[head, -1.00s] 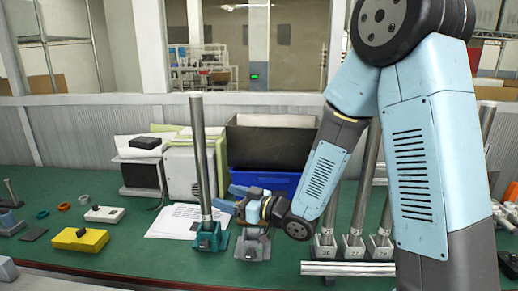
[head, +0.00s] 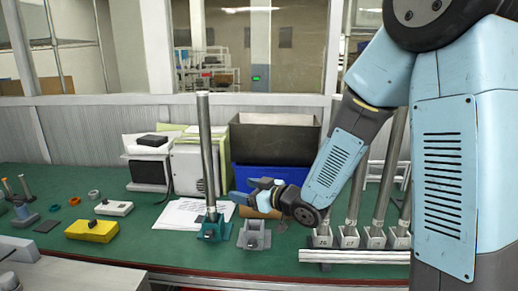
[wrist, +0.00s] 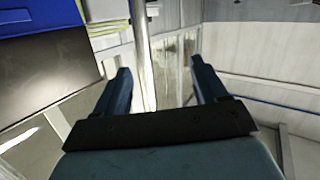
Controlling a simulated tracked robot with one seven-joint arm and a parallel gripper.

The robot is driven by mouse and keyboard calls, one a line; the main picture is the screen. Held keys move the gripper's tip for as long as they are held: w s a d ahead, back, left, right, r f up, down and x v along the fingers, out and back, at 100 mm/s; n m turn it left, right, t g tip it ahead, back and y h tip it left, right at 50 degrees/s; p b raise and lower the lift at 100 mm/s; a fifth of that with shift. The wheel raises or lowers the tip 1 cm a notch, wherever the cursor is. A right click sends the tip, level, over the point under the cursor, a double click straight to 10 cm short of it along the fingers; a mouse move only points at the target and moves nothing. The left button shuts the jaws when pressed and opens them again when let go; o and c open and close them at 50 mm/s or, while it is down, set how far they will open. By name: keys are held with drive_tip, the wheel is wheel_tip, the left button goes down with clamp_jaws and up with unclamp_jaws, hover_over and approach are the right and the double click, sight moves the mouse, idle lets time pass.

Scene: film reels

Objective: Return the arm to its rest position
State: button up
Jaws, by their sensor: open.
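My gripper (head: 243,197) is in the middle of the head view, above the green table and to the right of a tall metal post. In the wrist view, its two dark blue fingers (wrist: 160,88) stand apart with nothing held between them. The metal post (head: 208,150) stands upright in a teal base (head: 213,229). A grey base (head: 254,235) beside it is empty. In the wrist view the post (wrist: 144,50) shows beyond the fingers. My blue arm reaches in from the right.
Several metal posts (head: 396,165) stand in a rack of grey holders at the right, partly behind my arm. A blue bin (head: 262,178) with a black box (head: 273,140) on it stands behind the gripper. A yellow box (head: 92,230) lies at the left. Green table (head: 150,240) is bare between them.

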drive_tip(key=s+d+r+m+h, duration=0.1)
drive_tip(key=d+r+m+h, duration=0.2)
drive_tip(key=d, duration=0.4)
drive_tip(key=s+d+r+m+t+h, duration=0.1)
drive_tip(key=d+r+m+h, duration=0.2)
drive_tip(key=d, duration=0.4)
drive_tip(key=s+d+r+m+h, duration=0.1)
drive_tip(key=d+r+h, duration=0.1)
drive_tip(key=d+h, duration=0.35)
drive_tip(key=s+d+r+m+g, duration=0.1)
drive_tip(key=s+d, duration=0.1)
drive_tip(key=s, duration=0.4)
drive_tip(key=s+d+r+m+g, duration=0.1)
drive_tip(key=s+d+m+g, duration=0.1)
drive_tip(key=s, duration=0.5)
drive_tip(key=s+d+r+m+g+h, duration=0.1)
drive_tip(key=s+d+g, duration=0.1)
drive_tip(key=s, duration=0.5)
drive_tip(key=shift+s+d+r+m, duration=0.2)
drive_tip(key=shift+d+r+m, duration=0.1)
drive_tip(key=shift+d, duration=0.55)
drive_tip(key=shift+c, duration=0.5)
